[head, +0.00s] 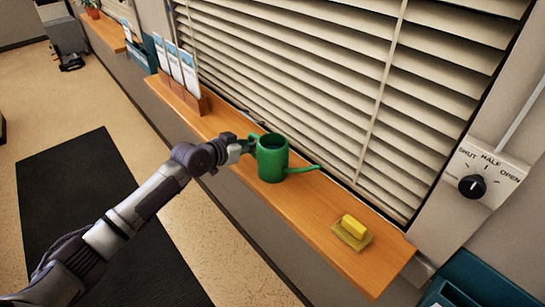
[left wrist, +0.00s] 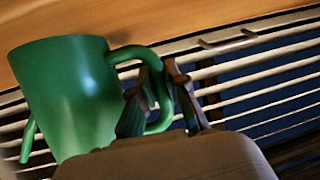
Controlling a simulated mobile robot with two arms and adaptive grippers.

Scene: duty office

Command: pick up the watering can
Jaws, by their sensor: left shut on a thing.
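A green watering can (head: 272,160) is upright at the wooden window sill (head: 325,212), its spout pointing right. I cannot tell whether its base touches the sill or is slightly above it. My left gripper (head: 246,146) reaches in from the left and is shut on the can's handle. In the left wrist view the can (left wrist: 65,95) fills the left side, and the fingers of my left gripper (left wrist: 156,88) are around its looped handle (left wrist: 150,62). My right gripper is not in view.
A yellow sponge-like block (head: 353,227) lies on the sill to the right. A rack of leaflets (head: 180,80) stands to the left. Slatted blinds (head: 320,80) rise close behind the can. A dial (head: 472,187) is on the wall at right. A dark mat (head: 85,205) lies on the floor.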

